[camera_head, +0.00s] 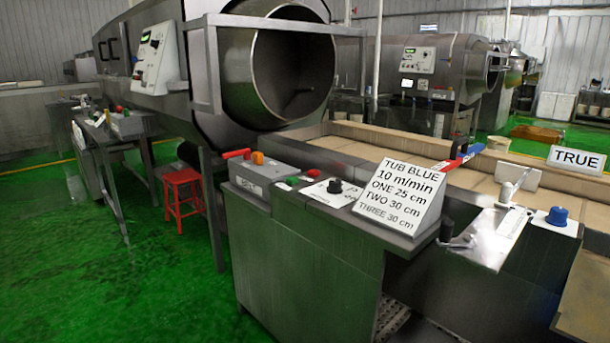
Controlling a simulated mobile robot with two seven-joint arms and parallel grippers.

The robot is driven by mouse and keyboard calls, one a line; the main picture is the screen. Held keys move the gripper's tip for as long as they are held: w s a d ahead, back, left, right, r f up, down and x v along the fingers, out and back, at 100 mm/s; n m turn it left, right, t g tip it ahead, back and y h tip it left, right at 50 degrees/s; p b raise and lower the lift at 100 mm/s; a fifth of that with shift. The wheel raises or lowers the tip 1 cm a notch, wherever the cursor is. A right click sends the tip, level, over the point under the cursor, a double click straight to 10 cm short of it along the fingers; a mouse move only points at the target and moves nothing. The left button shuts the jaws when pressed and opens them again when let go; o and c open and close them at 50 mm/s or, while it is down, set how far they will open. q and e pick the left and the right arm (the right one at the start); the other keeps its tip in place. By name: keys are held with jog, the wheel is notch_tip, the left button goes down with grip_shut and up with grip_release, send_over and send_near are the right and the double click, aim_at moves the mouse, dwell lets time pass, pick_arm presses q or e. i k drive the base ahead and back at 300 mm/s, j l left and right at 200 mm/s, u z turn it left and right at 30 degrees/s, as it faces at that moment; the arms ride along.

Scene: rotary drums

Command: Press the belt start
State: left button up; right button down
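A grey control box with a BELT-like label (250,188) sits on the left end of the near steel cabinet (300,240). It carries a red part (236,154) and an orange button (258,158) on its top left. A small green button (292,181) shows at the box's right end, with a small red one (313,173) close by. Which of these is the belt start is too small to read. Neither of my grippers is in view, and nothing touches the box.
A white sign reading TUB BLUE (400,190) stands right of a black knob (334,186). A blue knob (557,216) and a TRUE sign (577,159) are at right. A large steel drum (250,70) stands behind. A red stool (180,190) stands left; green floor is open at front left.

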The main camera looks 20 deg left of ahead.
aim_at(292, 180)
jog(key=i+j+z, duration=0.1)
jog(key=j, duration=0.25)
jog(key=i+j+z, duration=0.1)
jog(key=i+j, duration=0.15)
jog(key=i+j+z, duration=0.1)
jog(key=j, duration=0.4)
jog(key=i+j+z, duration=0.1)
jog(key=i+j, duration=0.15)
jog(key=j, duration=0.15)
jog(key=i+j, duration=0.15)
jog(key=j, duration=0.2)
jog(key=i+j, duration=0.15)
jog(key=j, duration=0.25)
jog(key=i+j, duration=0.1)
jog(key=j, duration=0.25)
jog(key=i+j, duration=0.15)
jog(key=j, duration=0.2)
jog(key=i+j, duration=0.15)
jog(key=j, duration=0.25)
jog(key=i+j, duration=0.15)
jog(key=j, duration=0.2)
jog(key=z, duration=0.05)
